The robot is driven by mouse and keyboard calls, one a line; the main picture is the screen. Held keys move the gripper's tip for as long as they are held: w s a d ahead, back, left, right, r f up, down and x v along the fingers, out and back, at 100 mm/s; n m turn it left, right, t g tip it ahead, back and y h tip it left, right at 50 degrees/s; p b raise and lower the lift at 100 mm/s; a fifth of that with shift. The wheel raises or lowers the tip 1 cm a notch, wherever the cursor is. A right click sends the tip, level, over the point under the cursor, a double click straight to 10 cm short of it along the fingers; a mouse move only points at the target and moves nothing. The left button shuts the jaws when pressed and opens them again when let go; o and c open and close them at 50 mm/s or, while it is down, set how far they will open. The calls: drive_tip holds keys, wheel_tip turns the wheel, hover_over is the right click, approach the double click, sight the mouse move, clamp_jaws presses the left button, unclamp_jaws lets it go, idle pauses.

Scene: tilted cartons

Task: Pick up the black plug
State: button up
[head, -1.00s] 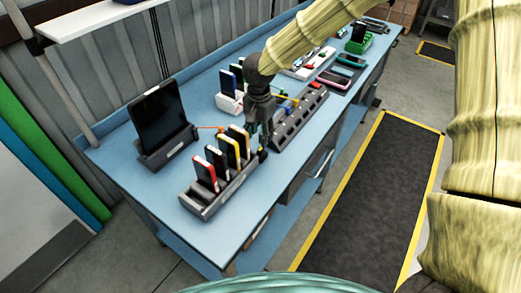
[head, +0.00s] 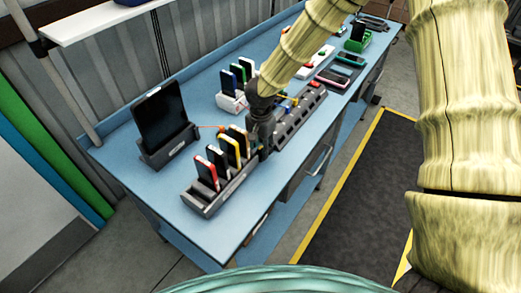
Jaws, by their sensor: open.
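My gripper (head: 264,150) is over the blue bench, between the near end of a grey slotted strip (head: 293,128) and a grey rack (head: 205,207) of upright cards. It points down, with its jaws open. Small coloured plugs, blue (head: 288,105), red and yellow, sit along the strip. I cannot make out the black plug for certain; dark shapes around the gripper's fingers blend with it. The fingertips are small and partly merge with the strip and rack behind them, so I cannot tell whether they touch anything.
A black tablet (head: 161,116) leans in a dark stand at the left, with an orange cable beside it. A white holder (head: 231,102) with upright cards stands behind the gripper. Phones (head: 334,79) lie farther back. The bench's near left corner (head: 215,240) is clear.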

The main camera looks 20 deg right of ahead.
drive_tip(key=c, duration=0.8)
drive_tip(key=shift+r, duration=0.15)
drive_tip(key=shift+r+b, duration=0.65)
drive_tip(key=shift+r, duration=0.5)
drive_tip(key=s+r+b, duration=0.1)
drive_tip(key=s+b, duration=0.1)
drive_tip(key=s, duration=0.6)
drive_tip(key=s+a+r+b, duration=0.1)
drive_tip(key=s+b, duration=0.1)
drive_tip(key=s, duration=0.6)
drive_tip(key=shift+a+r+b, duration=0.25)
drive_tip(key=shift+a+b, duration=0.05)
drive_tip(key=shift+b, duration=0.05)
drive_tip(key=shift+r+p, duration=0.8)
drive_tip(key=shift+p, duration=0.65)
drive_tip(key=shift+r+p, duration=1.45)
drive_tip(key=shift+p, duration=1)
